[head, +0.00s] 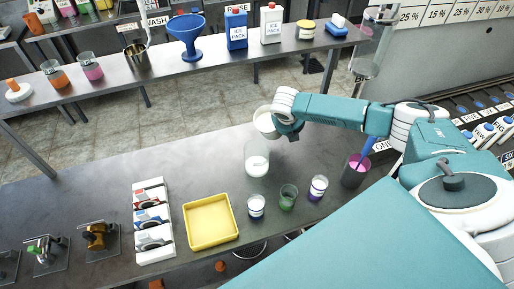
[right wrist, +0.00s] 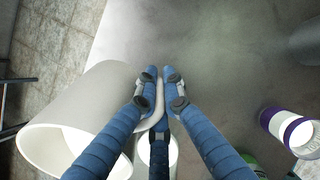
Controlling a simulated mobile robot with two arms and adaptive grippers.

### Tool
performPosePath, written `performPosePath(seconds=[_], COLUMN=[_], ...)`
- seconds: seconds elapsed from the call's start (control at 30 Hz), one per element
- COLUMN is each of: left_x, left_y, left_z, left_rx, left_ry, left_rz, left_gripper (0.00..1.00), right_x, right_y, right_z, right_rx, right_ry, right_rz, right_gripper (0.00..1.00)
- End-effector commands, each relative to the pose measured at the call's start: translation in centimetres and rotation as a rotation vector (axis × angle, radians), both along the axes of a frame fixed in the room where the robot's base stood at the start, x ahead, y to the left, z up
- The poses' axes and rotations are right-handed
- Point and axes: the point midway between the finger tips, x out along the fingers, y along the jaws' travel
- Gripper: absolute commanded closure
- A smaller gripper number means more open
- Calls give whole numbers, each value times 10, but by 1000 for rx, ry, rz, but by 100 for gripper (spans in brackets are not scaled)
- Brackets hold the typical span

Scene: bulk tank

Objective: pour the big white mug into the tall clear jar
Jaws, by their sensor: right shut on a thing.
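The big white mug (head: 264,122) is in the air just above the tall clear jar, in the head view. My right gripper (head: 287,128) is shut on its handle. In the right wrist view the mug (right wrist: 75,115) is tipped, with its mouth toward the lower left; I cannot tell what is left inside it. The tall clear jar (head: 257,150) stands on the grey bench with white contents in its lower part. In the right wrist view the jar (right wrist: 157,155) is partly hidden behind the mug and my fingers (right wrist: 162,82). My left gripper is not in view.
A yellow tray (head: 210,221) lies left.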

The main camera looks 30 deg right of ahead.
Motion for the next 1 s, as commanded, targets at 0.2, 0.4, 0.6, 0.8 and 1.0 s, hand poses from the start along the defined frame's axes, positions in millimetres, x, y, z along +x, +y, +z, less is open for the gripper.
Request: performPosePath(seconds=[0.2,0.4,0.6,0.8,1.0], left_x=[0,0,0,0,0], left_y=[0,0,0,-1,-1], left_z=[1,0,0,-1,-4], left_rx=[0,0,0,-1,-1], left_ry=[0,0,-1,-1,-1], left_rz=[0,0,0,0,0], left_gripper=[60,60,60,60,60], right_x=[0,0,-1,-2,-2], right_y=[1,3,4,5,6], right_z=[8,11,15,20,22], right_rx=[-21,-37,-54,-72,-88], right_ry=[-22,-37,-53,-69,-84], right_rz=[-6,-11,-17,-21,-27], right_gripper=[100,100,100,100,100])
